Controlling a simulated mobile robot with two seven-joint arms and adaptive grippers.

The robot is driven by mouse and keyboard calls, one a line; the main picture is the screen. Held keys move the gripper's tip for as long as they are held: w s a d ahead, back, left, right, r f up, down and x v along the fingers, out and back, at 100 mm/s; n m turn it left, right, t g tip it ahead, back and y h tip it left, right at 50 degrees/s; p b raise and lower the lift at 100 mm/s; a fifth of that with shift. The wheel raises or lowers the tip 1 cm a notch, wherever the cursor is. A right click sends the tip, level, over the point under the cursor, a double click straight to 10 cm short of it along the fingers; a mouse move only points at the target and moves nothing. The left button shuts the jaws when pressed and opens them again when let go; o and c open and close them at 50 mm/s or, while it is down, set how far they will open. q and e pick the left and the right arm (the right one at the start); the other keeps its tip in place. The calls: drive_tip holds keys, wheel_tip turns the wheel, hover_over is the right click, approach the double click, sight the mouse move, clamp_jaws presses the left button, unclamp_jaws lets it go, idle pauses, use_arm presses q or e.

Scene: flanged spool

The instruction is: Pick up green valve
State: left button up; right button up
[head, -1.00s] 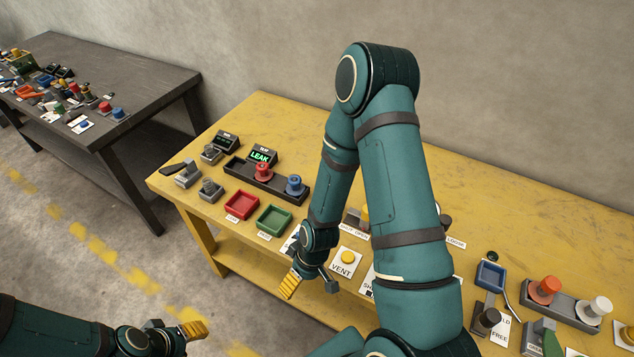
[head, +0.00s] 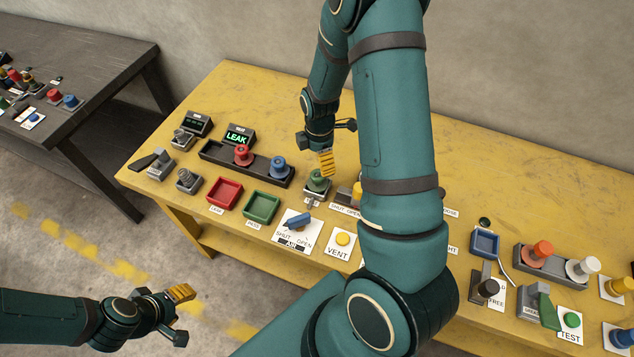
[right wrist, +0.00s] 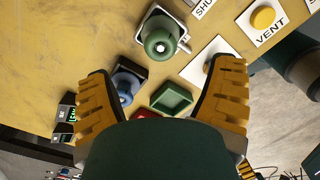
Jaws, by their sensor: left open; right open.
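The green valve (head: 318,181) is a flanged spool standing on a grey block on the yellow table. It also shows in the right wrist view (right wrist: 160,38), ahead of the fingers. My right gripper (head: 326,162) is open and appears close above the valve in the head view. In the right wrist view its two yellow fingers are spread wide, with the valve beyond their tips and not between them. My left gripper (head: 180,293) is open and empty, off the table's front edge at the lower left.
A black rack with a red spool (head: 243,155) and a blue spool (head: 278,167) stands left of the valve. A red tray (head: 225,193), a green tray (head: 261,206), a blue lever (head: 299,221) and a yellow VENT button (head: 343,239) lie nearby. The table's back is clear.

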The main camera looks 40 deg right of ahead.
sight(318, 174)
drive_tip(key=shift+a+f, duration=0.2)
drive_tip(key=shift+f, duration=3.75)
drive_tip(key=shift+c, duration=0.3)
drive_tip(key=c, duration=1.3)
